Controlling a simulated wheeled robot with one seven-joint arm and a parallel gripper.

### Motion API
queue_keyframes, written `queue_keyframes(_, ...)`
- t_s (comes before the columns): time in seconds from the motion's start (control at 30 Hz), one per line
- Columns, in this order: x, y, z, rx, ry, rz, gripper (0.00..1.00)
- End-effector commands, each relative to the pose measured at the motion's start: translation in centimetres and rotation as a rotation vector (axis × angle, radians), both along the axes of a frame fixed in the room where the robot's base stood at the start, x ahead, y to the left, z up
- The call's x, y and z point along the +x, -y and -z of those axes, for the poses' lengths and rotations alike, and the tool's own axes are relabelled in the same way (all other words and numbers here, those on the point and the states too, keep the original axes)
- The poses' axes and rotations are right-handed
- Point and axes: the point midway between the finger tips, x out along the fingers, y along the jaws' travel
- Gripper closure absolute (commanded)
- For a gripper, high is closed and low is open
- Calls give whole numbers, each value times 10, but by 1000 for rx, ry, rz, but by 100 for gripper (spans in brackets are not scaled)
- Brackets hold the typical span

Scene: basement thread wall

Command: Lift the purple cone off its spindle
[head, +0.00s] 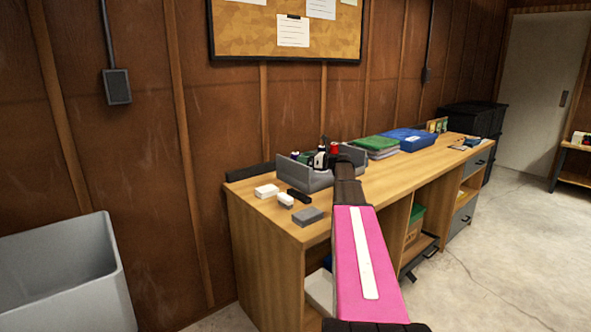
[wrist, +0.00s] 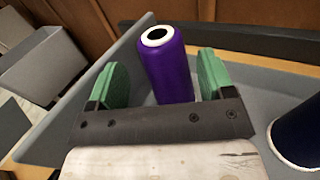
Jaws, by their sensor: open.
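The purple cone (wrist: 172,72) stands in a grey tray in the wrist view, with a pale ring around a dark hole at its top. My gripper (wrist: 162,78) is open, with one green finger pad on each side of the cone in the picture. Gaps show between the cone and both pads. The dark gripper body hides the cone's lower end, and the spindle cannot be made out.
A dark blue cone (wrist: 302,132) stands close on the right in the wrist view. The tray's grey wall (wrist: 95,82) rises on the left. On the wooden bench (head: 262,208) lie white boxes, a grey block (head: 308,215), green folders (head: 376,143) and a blue tray (head: 410,140).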

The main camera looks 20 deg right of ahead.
Motion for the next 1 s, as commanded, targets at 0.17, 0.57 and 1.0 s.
queue_keyframes(0.17, 18, -20, -2, 0, 0, -2, 25)
queue_keyframes(0.57, 26, -31, -2, 0, 0, 0, 38)
queue_keyframes(1.0, 26, -31, -2, 0, 0, -1, 91)
